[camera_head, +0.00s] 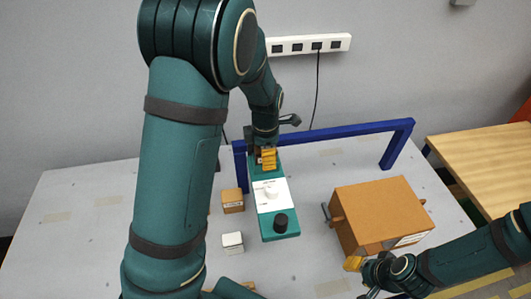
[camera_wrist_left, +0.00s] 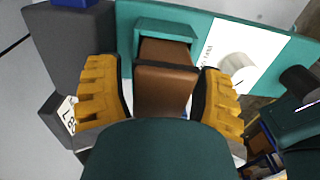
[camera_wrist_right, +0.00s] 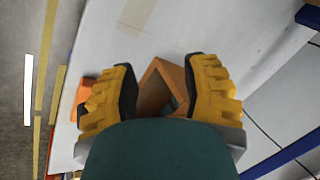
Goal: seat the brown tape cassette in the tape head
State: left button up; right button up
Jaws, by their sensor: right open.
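The brown tape cassette (camera_wrist_left: 165,90) shows in the left wrist view, its far end inside the teal slot of the tape head (camera_wrist_left: 165,27) and its near end sticking out. The yellow fingers of my left gripper (camera_wrist_left: 162,88) lie along both sides of it, their dark pads against or very near it. How deep the cassette sits is hard to judge. In the head view my left gripper (camera_head: 266,158) hides the cassette at the back end of the teal unit (camera_head: 281,236). My right gripper (camera_wrist_right: 160,75) is open, with a brown wooden corner showing beyond its fingers.
A large orange-brown box (camera_head: 380,212) stands right of the teal unit, close to my right gripper (camera_head: 354,263). A small brown block (camera_head: 232,201) and a white block (camera_head: 232,241) stand left of the unit. A blue frame (camera_head: 345,131) spans the back of the table.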

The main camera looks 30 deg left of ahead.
pick_arm(q)
jog(key=shift+r, duration=0.1)
notch_tip(320, 180, up, 12)
jog(key=shift+r+p, duration=0.15)
jog(key=shift+p, duration=0.75)
jog(key=shift+s, duration=0.1)
